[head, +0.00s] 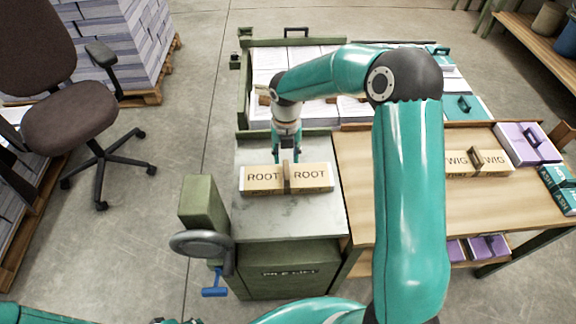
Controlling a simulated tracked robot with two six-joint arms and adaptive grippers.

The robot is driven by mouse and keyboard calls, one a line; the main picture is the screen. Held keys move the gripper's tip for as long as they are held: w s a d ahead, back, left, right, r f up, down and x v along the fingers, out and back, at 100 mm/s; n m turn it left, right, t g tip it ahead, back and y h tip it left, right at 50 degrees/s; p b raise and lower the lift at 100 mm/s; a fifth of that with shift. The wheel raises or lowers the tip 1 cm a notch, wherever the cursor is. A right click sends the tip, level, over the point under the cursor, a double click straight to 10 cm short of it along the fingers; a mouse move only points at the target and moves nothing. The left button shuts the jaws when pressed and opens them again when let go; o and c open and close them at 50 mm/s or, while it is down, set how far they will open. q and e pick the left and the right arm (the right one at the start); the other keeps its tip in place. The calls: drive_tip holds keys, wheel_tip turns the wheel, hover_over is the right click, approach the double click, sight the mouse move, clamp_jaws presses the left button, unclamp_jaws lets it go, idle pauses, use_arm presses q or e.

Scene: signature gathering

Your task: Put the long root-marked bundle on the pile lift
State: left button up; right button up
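The ROOT-marked bundle (259,181) is a long tan block with a dark upright grip at its middle. It lies crosswise on the grey metal top of the pile lift (290,221), a green cabinet with a handwheel at its left side. My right gripper (287,158) points down just behind the bundle's middle. Its teal fingers look spread apart, and the bundle's grip stands in front of them. I cannot tell whether they touch the bundle. Of my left arm, only bits show at the bottom left edge, and its fingers cannot be made out.
A wooden table (380,205) adjoins the lift on the right. It bears a TWIG-marked bundle (480,163), a purple bundle (521,146) and a teal ASH bundle (560,187). Behind is a green-framed bay of paper stacks (305,58). An office chair (75,125) stands left.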

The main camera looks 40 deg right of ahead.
sight(287, 169)
drive_tip(key=shift+r, duration=2.35)
